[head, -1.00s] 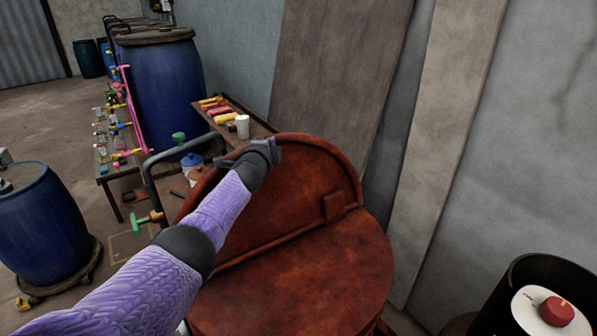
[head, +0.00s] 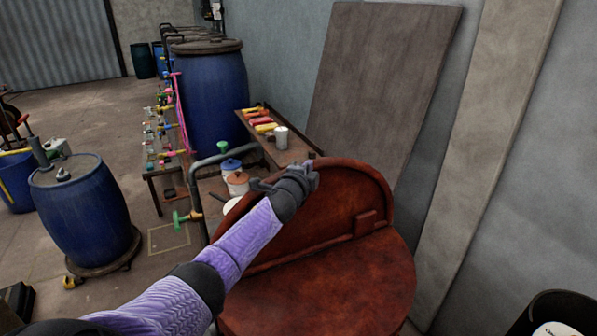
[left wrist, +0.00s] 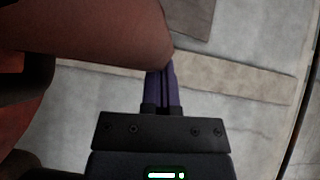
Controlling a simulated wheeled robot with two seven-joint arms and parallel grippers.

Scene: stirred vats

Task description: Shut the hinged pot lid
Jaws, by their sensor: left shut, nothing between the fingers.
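The pot is a rust-red round vessel with a flat top (head: 330,290). Its hinged lid (head: 335,215) is a half-disc standing up steeply, open, with a raised rim. My left gripper (head: 312,172) is at the upper left part of the lid's rim, with its fingers shut and empty. In the left wrist view, the shut fingers (left wrist: 162,85) point at the edge of a red-brown surface (left wrist: 90,30), which looks like the lid. I cannot tell whether they touch it. My right gripper is not in view.
Blue barrels (head: 80,210) stand at left and a larger one (head: 215,95) behind. A small bench (head: 290,150) holds coloured items. Boards (head: 385,80) lean on the wall behind.

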